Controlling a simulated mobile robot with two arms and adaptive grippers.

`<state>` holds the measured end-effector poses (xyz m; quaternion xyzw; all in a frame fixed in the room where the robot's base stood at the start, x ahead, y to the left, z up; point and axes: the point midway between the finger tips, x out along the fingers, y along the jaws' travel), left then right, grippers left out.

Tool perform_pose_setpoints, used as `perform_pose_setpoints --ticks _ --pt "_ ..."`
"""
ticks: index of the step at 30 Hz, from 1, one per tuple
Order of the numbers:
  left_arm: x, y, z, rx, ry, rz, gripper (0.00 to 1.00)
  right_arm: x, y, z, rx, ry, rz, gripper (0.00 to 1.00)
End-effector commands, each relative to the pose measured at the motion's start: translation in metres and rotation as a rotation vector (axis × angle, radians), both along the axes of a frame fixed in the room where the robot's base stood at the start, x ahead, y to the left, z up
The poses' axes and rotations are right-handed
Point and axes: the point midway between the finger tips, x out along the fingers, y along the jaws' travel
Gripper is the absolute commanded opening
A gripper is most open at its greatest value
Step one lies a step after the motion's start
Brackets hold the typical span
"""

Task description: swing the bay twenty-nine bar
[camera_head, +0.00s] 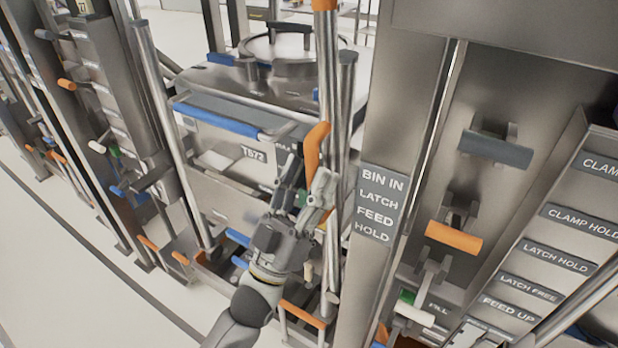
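My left gripper (307,172) reaches up from the bottom middle. Its two fingers are apart, on either side of the lower part of an upright orange handle (317,139). I cannot tell whether they touch it. The handle stands beside a steel post (345,120), and its lower part is partly hidden by the gripper. A pale steel bin (222,150) with a round lid and a blue-edged front stands behind the gripper. No number twenty-nine is readable, so I cannot tell which bar belongs to that bay. My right gripper is not in view.
A sign (378,205) reading BIN IN, LATCH, FEED, HOLD is right of the gripper. Further right are a grey handle (495,148), an orange handle (453,236) and a labelled panel (560,225). More bays line the left. Pale floor (60,270) is clear at lower left.

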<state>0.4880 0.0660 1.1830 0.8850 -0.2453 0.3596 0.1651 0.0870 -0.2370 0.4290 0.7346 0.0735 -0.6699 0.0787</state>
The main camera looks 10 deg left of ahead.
Motion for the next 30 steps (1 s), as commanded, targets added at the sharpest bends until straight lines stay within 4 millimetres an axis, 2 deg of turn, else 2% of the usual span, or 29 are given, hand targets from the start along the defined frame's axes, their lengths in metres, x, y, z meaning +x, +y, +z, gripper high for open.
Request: perform_pose_setpoints --ticks 5,18,24,30 --pt "-0.009 0.005 -0.012 0.002 0.004 0.000 0.41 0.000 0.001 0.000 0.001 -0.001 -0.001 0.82" --pt "-0.063 0.032 -0.075 0.003 0.004 0.001 0.41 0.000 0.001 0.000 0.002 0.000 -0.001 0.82" --pt "-0.074 0.037 -0.086 0.002 0.001 0.000 0.41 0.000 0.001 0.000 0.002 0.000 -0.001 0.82" --pt "-0.075 0.038 -0.087 0.001 0.001 0.001 0.41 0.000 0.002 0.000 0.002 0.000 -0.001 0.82"
